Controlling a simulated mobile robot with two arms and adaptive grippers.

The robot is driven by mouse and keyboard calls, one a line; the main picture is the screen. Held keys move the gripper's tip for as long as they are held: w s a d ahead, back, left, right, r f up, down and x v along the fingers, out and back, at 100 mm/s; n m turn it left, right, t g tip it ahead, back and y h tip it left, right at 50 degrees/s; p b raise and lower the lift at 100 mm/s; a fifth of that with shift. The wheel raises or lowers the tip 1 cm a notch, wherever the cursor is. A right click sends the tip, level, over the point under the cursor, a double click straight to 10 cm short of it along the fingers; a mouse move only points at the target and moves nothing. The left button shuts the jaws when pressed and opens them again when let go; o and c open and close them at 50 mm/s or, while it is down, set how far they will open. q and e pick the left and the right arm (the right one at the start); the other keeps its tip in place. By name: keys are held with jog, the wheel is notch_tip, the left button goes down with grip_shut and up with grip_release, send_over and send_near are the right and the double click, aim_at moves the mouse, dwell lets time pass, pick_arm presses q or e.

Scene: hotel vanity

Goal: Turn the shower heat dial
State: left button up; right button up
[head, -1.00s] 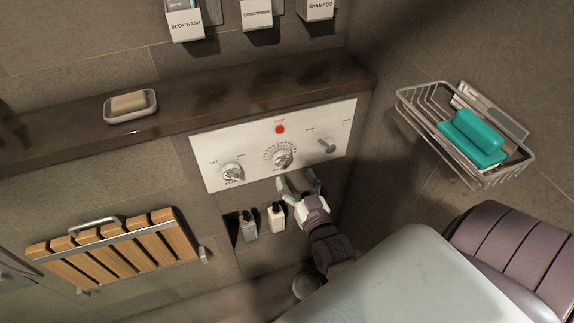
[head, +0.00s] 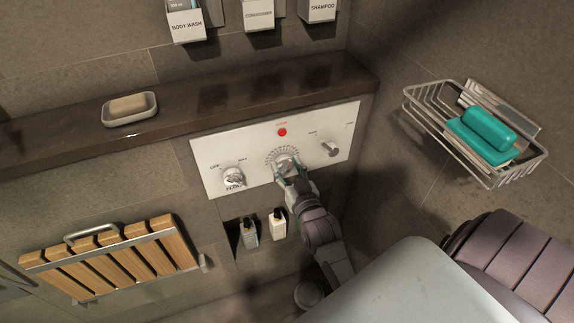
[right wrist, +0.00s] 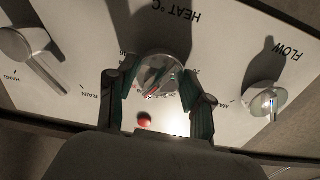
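The heat dial (head: 284,160) is a round metal knob with a scale in the middle of the white shower control panel (head: 206,164). In the right wrist view the heat dial (right wrist: 160,74) sits between my fingers, under the upside-down "HEAT °C" label. My right gripper (head: 291,171) is at the panel with its fingers apart on either side of the dial. In the right wrist view my right gripper (right wrist: 160,88) looks open around the dial, with fingertips close to its edges; contact cannot be told. My left gripper is not in view.
The flow dial (head: 234,177) is left of the heat dial. A red stop button (head: 282,132) is above it and a lever (head: 329,149) to its right. Small bottles (head: 278,225) stand in a niche below. A dark ledge (head: 200,100) runs above; a wire basket (head: 408,104) hangs right.

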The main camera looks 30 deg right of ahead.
jog(key=c, duration=0.3)
jog(key=shift+r+n+p, duration=0.15)
jog(key=shift+n+p, duration=0.35)
jog(key=shift+p, duration=0.15)
jog(key=o, duration=1.2)
jog(key=shift+c, duration=0.2)
jog(key=v, duration=1.2)
